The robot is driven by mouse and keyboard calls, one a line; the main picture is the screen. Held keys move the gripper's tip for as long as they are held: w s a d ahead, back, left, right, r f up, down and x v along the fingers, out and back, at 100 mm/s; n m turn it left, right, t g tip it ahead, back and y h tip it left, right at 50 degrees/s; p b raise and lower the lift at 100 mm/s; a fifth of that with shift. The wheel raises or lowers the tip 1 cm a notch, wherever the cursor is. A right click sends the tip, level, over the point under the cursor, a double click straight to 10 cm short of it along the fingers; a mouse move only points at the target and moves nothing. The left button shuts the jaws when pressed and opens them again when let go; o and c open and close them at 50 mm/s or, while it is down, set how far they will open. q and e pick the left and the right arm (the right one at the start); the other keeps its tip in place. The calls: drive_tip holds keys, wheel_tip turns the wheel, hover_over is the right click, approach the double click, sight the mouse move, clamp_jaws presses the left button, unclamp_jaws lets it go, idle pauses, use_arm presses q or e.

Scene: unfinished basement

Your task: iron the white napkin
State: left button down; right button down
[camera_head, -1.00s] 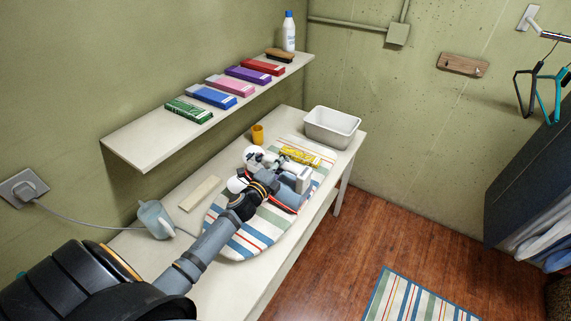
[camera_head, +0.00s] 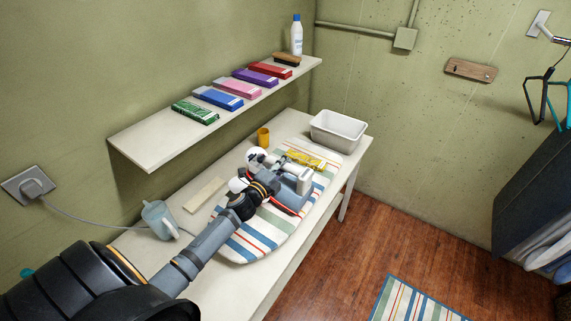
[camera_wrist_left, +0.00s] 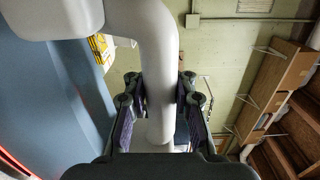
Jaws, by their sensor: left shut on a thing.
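The iron (camera_head: 287,190) has a blue-grey body, a white handle and red trim low on its side. It is over the striped ironing board (camera_head: 245,240); I cannot tell whether its sole touches the cloth. My left gripper (camera_head: 268,181) is shut on the iron's white handle. In the left wrist view, the fingers of the left gripper (camera_wrist_left: 162,102) lie on both sides of the handle (camera_wrist_left: 150,45), with the iron's body (camera_wrist_left: 65,95) at left. I cannot make out the white napkin; the arm and iron cover part of the board. My right gripper is not in view.
A yellow patterned item (camera_head: 305,159) lies beyond the iron. A white bin (camera_head: 340,131), a yellow cup (camera_head: 263,137), a pale strip (camera_head: 204,194) and a light blue jug (camera_head: 160,219) stand around the board. A shelf (camera_head: 150,150) with coloured boxes overhangs behind.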

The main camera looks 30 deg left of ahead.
use_arm(q)
drive_tip(key=shift+d+p, duration=0.4)
drive_tip(key=shift+d, duration=0.4)
idle(0.6)
drive_tip(key=shift+r, duration=0.1)
wheel_tip(320, 180, up, 9)
drive_tip(key=p, duration=0.9)
drive_tip(key=shift+r, duration=0.15)
